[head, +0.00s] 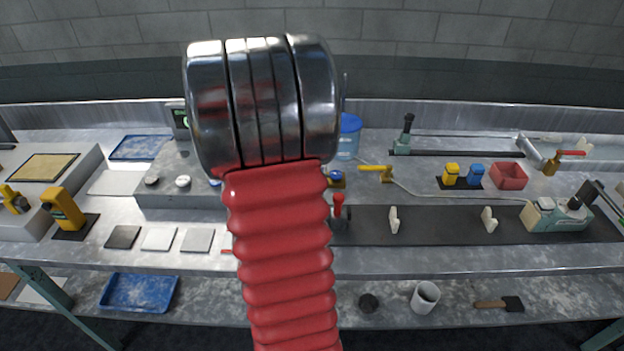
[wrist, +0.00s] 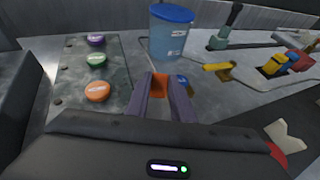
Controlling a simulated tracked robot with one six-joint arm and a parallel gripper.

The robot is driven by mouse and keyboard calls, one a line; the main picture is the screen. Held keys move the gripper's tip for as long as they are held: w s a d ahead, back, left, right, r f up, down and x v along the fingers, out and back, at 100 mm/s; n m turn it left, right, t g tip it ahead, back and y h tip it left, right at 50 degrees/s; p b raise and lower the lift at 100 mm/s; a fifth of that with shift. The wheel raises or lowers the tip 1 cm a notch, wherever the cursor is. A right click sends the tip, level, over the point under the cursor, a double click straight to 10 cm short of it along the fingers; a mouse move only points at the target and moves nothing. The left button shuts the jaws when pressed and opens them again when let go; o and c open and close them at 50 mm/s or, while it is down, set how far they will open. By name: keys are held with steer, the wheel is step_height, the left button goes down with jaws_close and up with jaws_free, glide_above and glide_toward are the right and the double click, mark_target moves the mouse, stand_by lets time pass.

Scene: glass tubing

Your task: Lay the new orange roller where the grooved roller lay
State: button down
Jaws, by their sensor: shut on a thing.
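In the wrist view my gripper (wrist: 163,88) is shut on the orange roller (wrist: 160,87). Only a small orange face of the roller shows between the two fingers. In the head view my red sleeved arm stands in front of the middle of the bench and hides the gripper and the roller. I cannot make out the grooved roller or its place in either view. A small blue thing (wrist: 183,82) shows just behind the right finger; its kind is unclear.
A grey block with purple (wrist: 96,39), green (wrist: 97,60) and orange (wrist: 97,91) caps lies left of my gripper. A blue-lidded tub (wrist: 170,35) stands behind. A yellow-handled part (wrist: 217,70) lies right. A dark strip (head: 440,222) carries cream brackets (head: 393,219).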

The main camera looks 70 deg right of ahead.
steer(key=shift+f, duration=1.75)
steer(key=c, duration=1.8)
jaws_free()
steer(key=shift+a+r, duration=0.25)
steer(key=shift+a, duration=0.2)
steer(key=shift+v, duration=3.3)
steer(key=shift+f, duration=0.1)
